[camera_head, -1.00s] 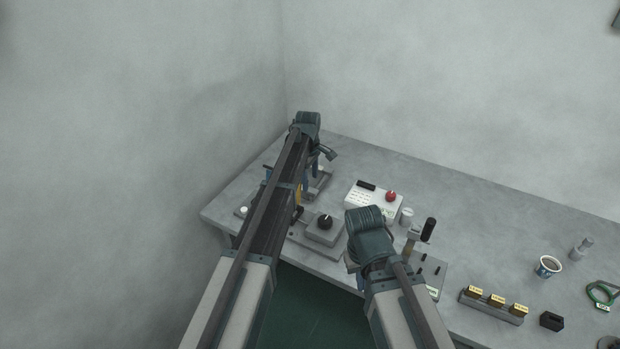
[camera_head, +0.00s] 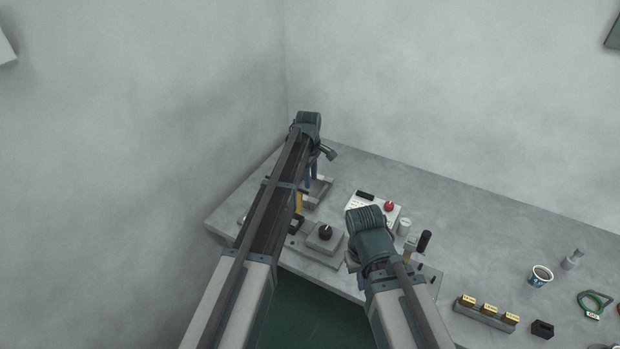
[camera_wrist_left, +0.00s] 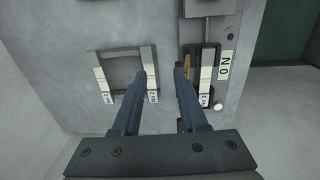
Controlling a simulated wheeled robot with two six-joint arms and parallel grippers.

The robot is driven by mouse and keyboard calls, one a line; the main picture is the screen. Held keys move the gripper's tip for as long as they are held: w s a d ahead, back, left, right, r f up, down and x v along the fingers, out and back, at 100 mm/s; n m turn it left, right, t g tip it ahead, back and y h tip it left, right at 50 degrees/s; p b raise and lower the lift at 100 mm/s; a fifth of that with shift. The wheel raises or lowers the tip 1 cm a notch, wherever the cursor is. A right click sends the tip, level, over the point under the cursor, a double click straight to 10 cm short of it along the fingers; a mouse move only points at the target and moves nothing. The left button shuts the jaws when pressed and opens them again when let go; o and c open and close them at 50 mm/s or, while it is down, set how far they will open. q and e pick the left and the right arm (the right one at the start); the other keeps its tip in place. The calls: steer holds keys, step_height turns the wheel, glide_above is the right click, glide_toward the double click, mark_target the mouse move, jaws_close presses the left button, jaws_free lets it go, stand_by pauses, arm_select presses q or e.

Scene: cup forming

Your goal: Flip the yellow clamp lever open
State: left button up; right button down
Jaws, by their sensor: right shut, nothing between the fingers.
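The yellow clamp lever (camera_head: 299,203) shows as a small upright yellow piece beside my left forearm in the head view, partly hidden. An orange-yellow piece (camera_wrist_left: 186,64) in the left wrist view, close to the right finger's tip, looks like the same lever. My left gripper (camera_wrist_left: 158,76) is open, with a clear gap between its blue fingers. Its fingers (camera_head: 311,176) are partly hidden in the head view. I cannot tell whether the right finger touches the lever. My right gripper (camera_head: 358,272) is mostly hidden behind its own wrist, over the bench's front edge.
A black dial (camera_head: 325,232) on a grey block stands between my arms. A black-handled lever (camera_head: 424,241), yellow blocks (camera_head: 490,309) and a cup (camera_head: 541,275) are to the right. The bench's back right is clear.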

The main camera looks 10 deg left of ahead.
arm_select(q)
step_height(320, 180, up, 8)
steer(key=p, duration=0.7)
steer(key=shift+s+a+r, duration=0.15)
steer(key=shift+s+r, duration=0.1)
steer(key=shift+s, duration=0.2)
arm_select(e)
step_height(320, 180, up, 8)
steer(key=shift+r, duration=0.25)
arm_select(q)
steer(key=s+d+f+m+b, duration=0.2)
steer(key=s+m, duration=0.4)
steer(key=s, duration=0.5)
steer(key=s+d+f+m+y+b, duration=0.1)
steer(key=s+m, duration=0.5)
steer(key=s, duration=0.6)
steer(key=s+d+f+m+g+b, duration=0.1)
steer(key=s+d+f+m+b, duration=0.2)
steer(key=s, duration=0.9)
step_height(320, 180, down, 2)
steer(key=m+b, duration=0.2)
steer(key=shift+d+m, duration=0.35)
steer(key=shift+m, duration=0.05)
arm_select(e)
step_height(320, 180, down, 8)
steer(key=shift+f, duration=0.15)
